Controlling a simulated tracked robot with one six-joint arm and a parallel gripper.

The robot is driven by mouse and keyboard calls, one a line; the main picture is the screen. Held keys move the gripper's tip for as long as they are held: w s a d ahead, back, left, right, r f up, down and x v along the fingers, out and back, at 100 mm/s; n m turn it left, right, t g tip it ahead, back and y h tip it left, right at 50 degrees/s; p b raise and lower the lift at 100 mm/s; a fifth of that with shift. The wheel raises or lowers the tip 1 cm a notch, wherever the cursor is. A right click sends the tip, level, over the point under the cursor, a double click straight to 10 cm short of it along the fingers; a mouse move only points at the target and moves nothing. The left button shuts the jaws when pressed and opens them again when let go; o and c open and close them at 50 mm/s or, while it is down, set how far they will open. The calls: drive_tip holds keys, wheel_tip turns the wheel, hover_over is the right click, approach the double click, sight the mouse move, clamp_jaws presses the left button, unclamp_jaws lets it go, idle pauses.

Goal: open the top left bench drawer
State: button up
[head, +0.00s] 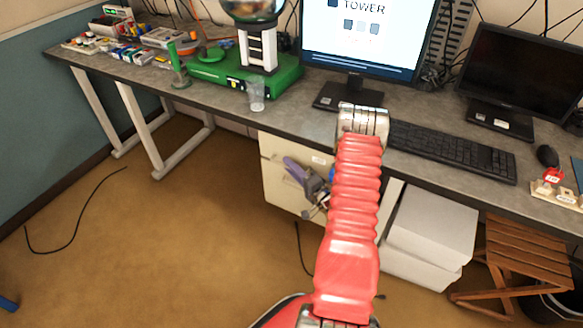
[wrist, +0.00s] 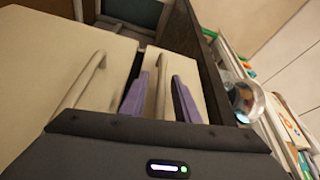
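The cream drawer unit (head: 275,155) stands under the bench, with my arm across its right part in the head view. In the wrist view, which is turned sideways, the top drawer front (wrist: 194,76) lies beside the dark bench edge, and its pale bar handle (wrist: 160,85) shows. My gripper (wrist: 160,76) is open there, with one purple finger on each side of that handle. I cannot tell whether the fingers touch it. In the head view my gripper (head: 291,167) is in front of the drawer unit and hides the handle.
A lower drawer with its own handle (wrist: 80,80) is at left in the wrist view. The bench top (head: 300,122) overhangs the drawers and carries a clear cup (head: 257,95) near its edge. White boxes (head: 435,222) and a wooden stool (head: 525,255) stand right. Floor at left is mostly clear.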

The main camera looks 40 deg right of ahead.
drive_tip(key=shift+c, duration=0.4)
clamp_jaws()
drive_tip(key=shift+d, duration=0.15)
drive_tip(key=shift+f, duration=0.1)
drive_tip(key=shift+a, duration=0.2)
